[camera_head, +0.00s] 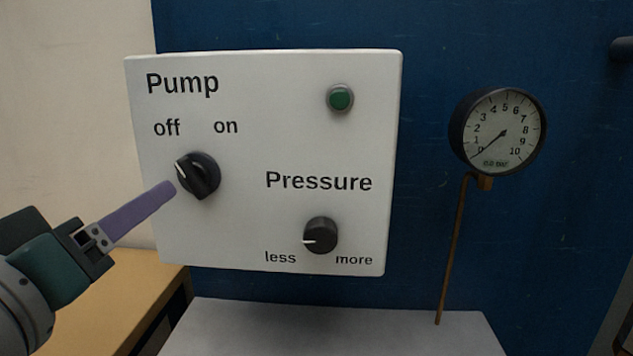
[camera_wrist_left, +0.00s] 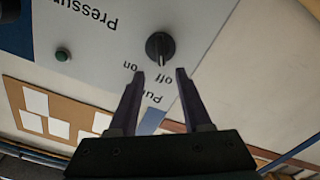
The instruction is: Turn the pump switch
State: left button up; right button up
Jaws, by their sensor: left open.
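The pump switch (camera_head: 198,175) is a black rotary knob on a white panel (camera_head: 265,225), under the words "Pump", "off" and "on". Its white mark points up and left, toward "off". My left gripper (camera_head: 170,190) comes in from the left, with its purple fingers close to the switch's left side in the head view. In the left wrist view the left gripper (camera_wrist_left: 160,75) is open, with the knob (camera_wrist_left: 160,47) just beyond and between its fingertips. The fingers look apart from the knob. My right gripper is in neither view.
The panel also holds a green button (camera_head: 340,98) and a black pressure knob (camera_head: 320,236) with its mark toward "less". A round gauge (camera_head: 497,131) on a thin copper pipe (camera_head: 453,250) stands to the right, its needle near 0. A grey surface (camera_head: 340,325) lies below.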

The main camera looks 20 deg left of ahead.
aim_at(185, 177)
pick_arm(q)
jog(key=p+x, duration=0.1)
jog(key=x, duration=0.8)
jog(key=shift+w+a, duration=0.2)
jog(key=shift+c, duration=0.4)
grip_shut()
